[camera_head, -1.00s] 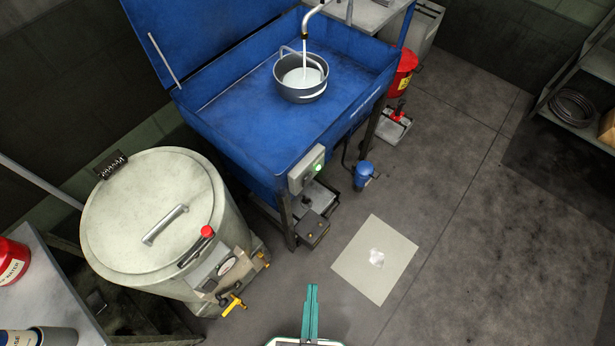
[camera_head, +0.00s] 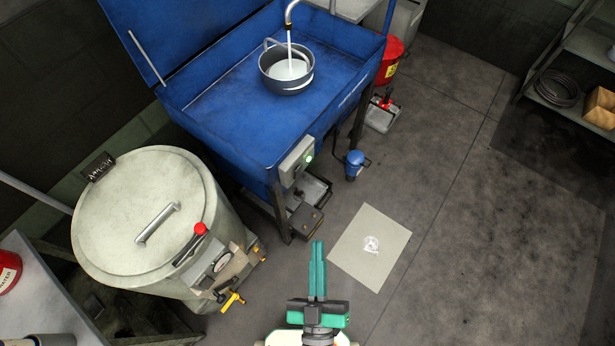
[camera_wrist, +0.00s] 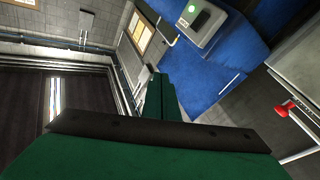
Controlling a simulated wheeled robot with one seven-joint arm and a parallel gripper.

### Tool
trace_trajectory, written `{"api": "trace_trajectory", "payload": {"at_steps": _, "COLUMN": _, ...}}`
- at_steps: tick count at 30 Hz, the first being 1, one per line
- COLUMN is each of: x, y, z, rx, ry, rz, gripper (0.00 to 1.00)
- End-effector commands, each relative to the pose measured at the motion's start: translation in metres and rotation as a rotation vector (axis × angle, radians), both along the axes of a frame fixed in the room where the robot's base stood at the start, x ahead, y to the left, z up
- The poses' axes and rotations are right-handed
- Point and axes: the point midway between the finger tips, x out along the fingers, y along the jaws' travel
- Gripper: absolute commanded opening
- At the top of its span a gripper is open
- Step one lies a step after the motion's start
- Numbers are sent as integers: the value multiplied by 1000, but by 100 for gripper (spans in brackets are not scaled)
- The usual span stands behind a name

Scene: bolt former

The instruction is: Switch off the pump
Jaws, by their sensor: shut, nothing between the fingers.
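Liquid streams from a spout (camera_head: 289,22) into a grey pot (camera_head: 286,72) in the basin. My gripper (camera_head: 317,243) is shut and empty, its green fingers pointing up the picture. It is below and to the right of the switch box in the head view, apart from it.
A large pale drum (camera_head: 140,215) with a red-knobbed lever (camera_head: 199,229) stands left of the basin. A dark pedal box (camera_head: 305,221) is under the basin's corner. A pale sheet (camera_head: 372,265) lies on the floor to the right. A shelf (camera_head: 580,110) stands at far right; the floor between is clear.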

Motion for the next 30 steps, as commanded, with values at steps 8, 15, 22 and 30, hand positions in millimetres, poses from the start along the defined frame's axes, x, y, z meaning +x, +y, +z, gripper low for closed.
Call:
{"api": "trace_trajectory", "payload": {"at_steps": 8, "x": 38, "y": -1, "z": 9, "rx": -259, "ry": -234, "rz": 47, "gripper": 0}}
{"api": "trace_trajectory", "payload": {"at_steps": 15, "x": 66, "y": 0, "z": 3, "rx": -483, "ry": -379, "rz": 121, "gripper": 0}}
{"api": "trace_trajectory", "payload": {"at_steps": 22, "x": 93, "y": -6, "z": -15, "rx": -688, "ry": -470, "rz": 218, "gripper": 0}}
{"api": "trace_trajectory", "payload": {"at_steps": 30, "x": 121, "y": -29, "z": -46, "rx": -901, "ry": -518, "rz": 363, "gripper": 0}}
